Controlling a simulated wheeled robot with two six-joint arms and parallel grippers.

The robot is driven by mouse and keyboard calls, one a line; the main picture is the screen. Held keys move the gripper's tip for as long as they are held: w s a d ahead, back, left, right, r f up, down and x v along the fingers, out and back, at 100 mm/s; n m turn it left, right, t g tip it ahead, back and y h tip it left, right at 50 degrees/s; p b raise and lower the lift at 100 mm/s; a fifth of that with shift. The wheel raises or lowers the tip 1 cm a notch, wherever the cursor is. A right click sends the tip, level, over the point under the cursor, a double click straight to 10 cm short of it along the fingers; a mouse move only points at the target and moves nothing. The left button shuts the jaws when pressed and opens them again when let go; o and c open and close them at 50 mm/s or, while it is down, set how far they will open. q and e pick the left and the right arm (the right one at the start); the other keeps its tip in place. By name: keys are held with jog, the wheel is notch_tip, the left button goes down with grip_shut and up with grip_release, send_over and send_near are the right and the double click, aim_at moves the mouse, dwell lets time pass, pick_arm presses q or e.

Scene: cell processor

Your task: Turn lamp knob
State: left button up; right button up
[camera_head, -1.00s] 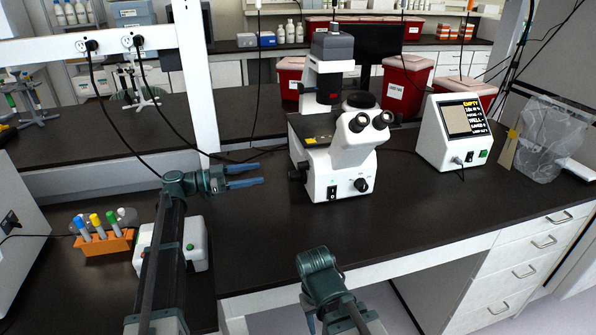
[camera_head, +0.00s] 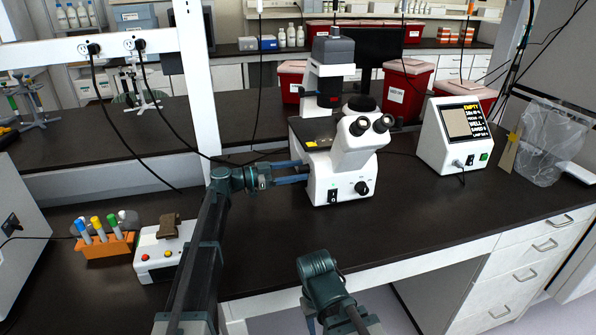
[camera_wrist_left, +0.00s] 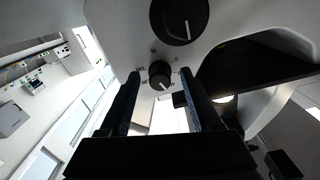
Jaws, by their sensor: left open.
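The white microscope (camera_head: 335,150) stands on the black bench with a round black knob (camera_head: 361,187) on its front. In the left wrist view a small black numbered dial knob (camera_wrist_left: 160,74) with a white pointer line shows on its white side. A larger black knob (camera_wrist_left: 183,20) is just above it. My left gripper (camera_head: 305,173) is open at the microscope's left side; in the left wrist view its blue fingertips (camera_wrist_left: 161,76) flank the small knob. I cannot tell whether they touch it. My right arm is at the bottom centre; its gripper is mostly hidden.
A white box with a screen (camera_head: 462,135) and a clear bag (camera_head: 543,140) stand right of the microscope. An orange rack (camera_head: 105,246) with tubes and a white device (camera_head: 160,262) with buttons are at the left. The bench front right of centre is clear.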

pick_arm(q)
jog(key=shift+w+d, duration=0.1)
jog(key=shift+d, duration=0.25)
grip_shut()
dwell(0.4)
jog(key=shift+n, duration=8.9)
